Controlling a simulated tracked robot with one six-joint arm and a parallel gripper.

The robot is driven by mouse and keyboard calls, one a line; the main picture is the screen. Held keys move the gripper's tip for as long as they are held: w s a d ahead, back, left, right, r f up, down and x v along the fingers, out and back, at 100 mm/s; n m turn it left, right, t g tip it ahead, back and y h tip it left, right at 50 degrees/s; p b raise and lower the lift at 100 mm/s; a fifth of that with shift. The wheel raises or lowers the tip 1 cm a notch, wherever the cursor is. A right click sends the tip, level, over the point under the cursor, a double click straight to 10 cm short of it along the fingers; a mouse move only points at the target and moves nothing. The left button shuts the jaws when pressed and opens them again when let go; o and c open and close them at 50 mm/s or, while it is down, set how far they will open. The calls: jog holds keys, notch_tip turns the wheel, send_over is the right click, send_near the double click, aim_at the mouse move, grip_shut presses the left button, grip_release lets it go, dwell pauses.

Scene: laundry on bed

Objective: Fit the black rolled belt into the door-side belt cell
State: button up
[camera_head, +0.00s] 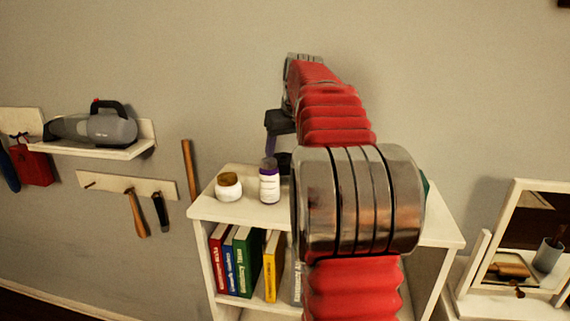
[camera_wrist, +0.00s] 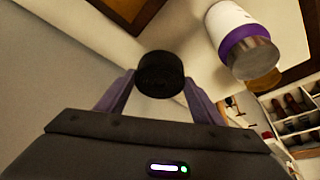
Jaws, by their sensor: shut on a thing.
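The black rolled belt (camera_wrist: 160,74) is a short dark roll in the wrist view. My gripper (camera_wrist: 161,84) is shut on it, with a purple finger on each side. In the head view my gripper (camera_head: 273,146) is partly hidden by my red arm, above the back of the white bookcase, and the belt is hard to make out there. A white compartmented organizer (camera_wrist: 284,126) with several brown and dark items shows at the right edge of the wrist view. I cannot tell which of its cells is the door-side belt cell.
A purple-banded bottle (camera_head: 269,182) and a brown-lidded jar (camera_head: 229,187) stand on the bookcase top (camera_head: 250,213); the bottle looms near the belt in the wrist view (camera_wrist: 240,38). A wall shelf (camera_head: 110,150) with a handheld vacuum is left; a mirror (camera_head: 522,240) is right.

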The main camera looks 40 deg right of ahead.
aim_at(285, 160)
jog(key=shift+r, duration=3.55)
